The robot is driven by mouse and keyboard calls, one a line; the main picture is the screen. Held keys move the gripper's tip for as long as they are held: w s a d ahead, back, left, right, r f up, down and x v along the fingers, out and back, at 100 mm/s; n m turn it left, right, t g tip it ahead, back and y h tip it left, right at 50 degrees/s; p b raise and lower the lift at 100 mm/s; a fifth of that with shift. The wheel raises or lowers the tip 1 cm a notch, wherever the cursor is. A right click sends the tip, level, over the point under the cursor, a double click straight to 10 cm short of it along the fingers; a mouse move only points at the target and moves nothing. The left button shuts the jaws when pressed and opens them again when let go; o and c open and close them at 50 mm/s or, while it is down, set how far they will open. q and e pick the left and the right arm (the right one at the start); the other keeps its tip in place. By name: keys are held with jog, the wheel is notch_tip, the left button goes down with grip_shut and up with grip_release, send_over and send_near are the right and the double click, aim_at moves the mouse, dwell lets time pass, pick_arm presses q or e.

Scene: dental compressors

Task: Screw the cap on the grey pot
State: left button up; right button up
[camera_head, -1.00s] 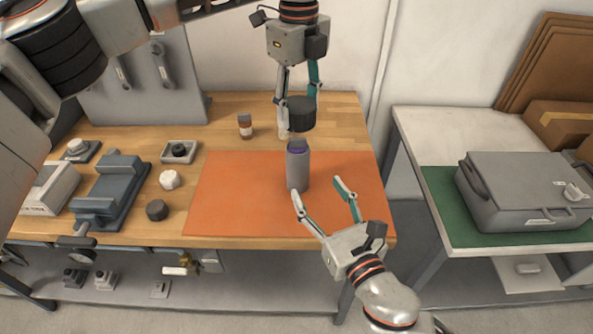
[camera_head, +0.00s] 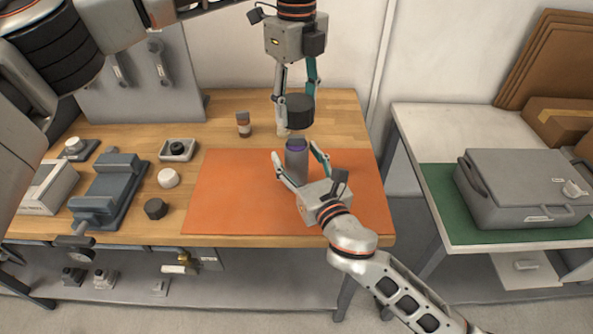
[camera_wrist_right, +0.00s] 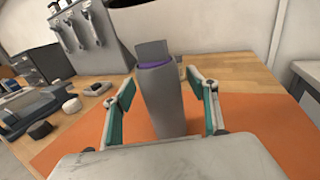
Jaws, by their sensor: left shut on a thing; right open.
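The grey pot (camera_head: 297,162) stands upright on the orange mat (camera_head: 225,200), with a purple ring near its top. My left gripper (camera_head: 297,98) is shut on a black cap (camera_head: 298,110) and holds it just above the pot, apart from it as far as I can see. My right gripper (camera_head: 297,164) is open, with its fingers on either side of the pot. In the right wrist view the pot (camera_wrist_right: 160,100) stands between the two open fingers, with a gap at each side. A flat grey piece shows at the pot's top there.
To the left are a grey vise (camera_head: 108,190), a white knob (camera_head: 168,178), a black knob (camera_head: 155,209) and a small tray (camera_head: 190,158). A grey case (camera_head: 520,188) lies on the right table.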

aim_at(297, 136)
jog(key=shift+w+a, duration=0.1)
jog(key=shift+w, duration=0.1)
grip_shut()
pick_arm(q)
jog(key=shift+f, duration=2.5)
jog(key=shift+f, duration=0.9)
jog(key=shift+f, duration=0.55)
